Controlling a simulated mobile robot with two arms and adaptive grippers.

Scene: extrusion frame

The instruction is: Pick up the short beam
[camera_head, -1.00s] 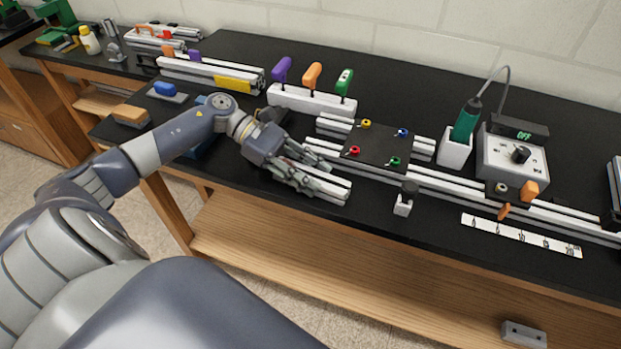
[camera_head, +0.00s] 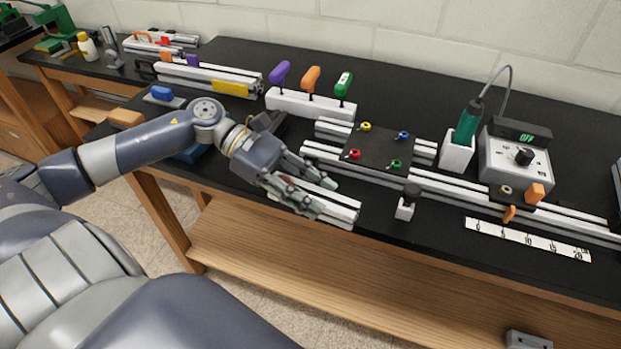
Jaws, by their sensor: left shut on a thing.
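I cannot tell whether the beam is clear of the bench top. My right gripper is not in view.
A dark plate with coloured knobs (camera_head: 378,148) sits on rails behind the beam. A small grey block with a dark knob (camera_head: 406,204) stands to its right. Behind is a white holder (camera_head: 300,103) with purple, orange and green handled tools. A numbered strip (camera_head: 527,239) lies farther right.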

